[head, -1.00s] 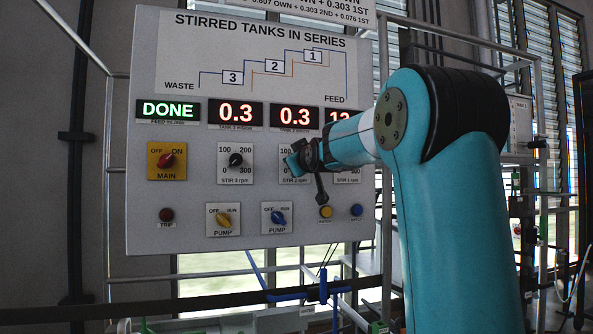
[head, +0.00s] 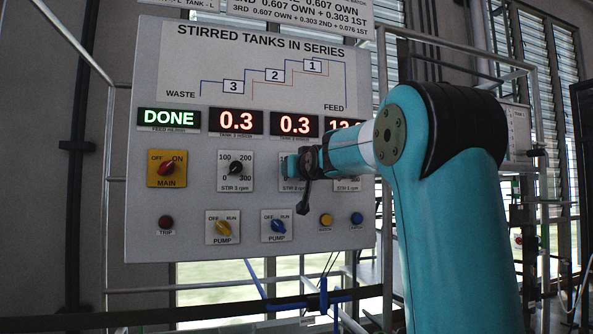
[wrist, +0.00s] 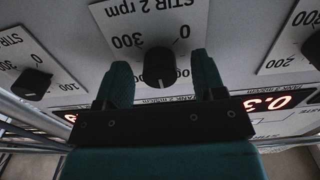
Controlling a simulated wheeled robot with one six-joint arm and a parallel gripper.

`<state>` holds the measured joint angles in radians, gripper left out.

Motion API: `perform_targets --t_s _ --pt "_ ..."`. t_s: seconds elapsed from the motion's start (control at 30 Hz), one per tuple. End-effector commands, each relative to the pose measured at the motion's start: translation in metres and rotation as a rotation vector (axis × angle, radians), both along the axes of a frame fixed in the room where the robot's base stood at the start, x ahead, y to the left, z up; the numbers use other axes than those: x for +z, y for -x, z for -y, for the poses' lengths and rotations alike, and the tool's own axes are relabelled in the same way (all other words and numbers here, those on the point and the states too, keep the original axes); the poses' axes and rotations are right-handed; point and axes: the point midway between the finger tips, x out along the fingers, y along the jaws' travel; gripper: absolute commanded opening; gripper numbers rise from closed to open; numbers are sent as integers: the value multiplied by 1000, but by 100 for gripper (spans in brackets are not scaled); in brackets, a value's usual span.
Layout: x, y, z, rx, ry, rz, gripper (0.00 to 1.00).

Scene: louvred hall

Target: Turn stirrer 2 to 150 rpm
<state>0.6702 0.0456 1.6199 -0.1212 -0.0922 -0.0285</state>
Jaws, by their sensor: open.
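The stirrer 2 dial plate (head: 288,185) is mostly hidden behind my gripper in the head view. In the wrist view its black knob (wrist: 159,62) sits between my two fingers, under the upside-down label STIR 2 rpm. The marks 300 and 0 show on either side of the knob. A pale mark on the knob faces away from the label, but I cannot read an exact setting. My gripper (wrist: 160,82) is open, with a finger on each side of the knob; I cannot tell whether they touch it. It also shows at the panel in the head view (head: 296,165).
The stirrer 3 knob (head: 236,168) is left of my gripper. The stirrer 1 knob (wrist: 36,82) shows in the wrist view. Below are two pump switches (head: 223,227) and small buttons (head: 326,220). A red main switch (head: 167,168) is far left. The first display (head: 169,118) reads DONE.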

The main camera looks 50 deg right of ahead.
Motion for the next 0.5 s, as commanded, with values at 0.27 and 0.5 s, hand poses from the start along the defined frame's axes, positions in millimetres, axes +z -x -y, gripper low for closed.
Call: perform_targets --t_s 0.27,0.5 --pt "-3 20 -12 -1 3 4 63" --pt "-2 46 -27 -2 3 3 63"
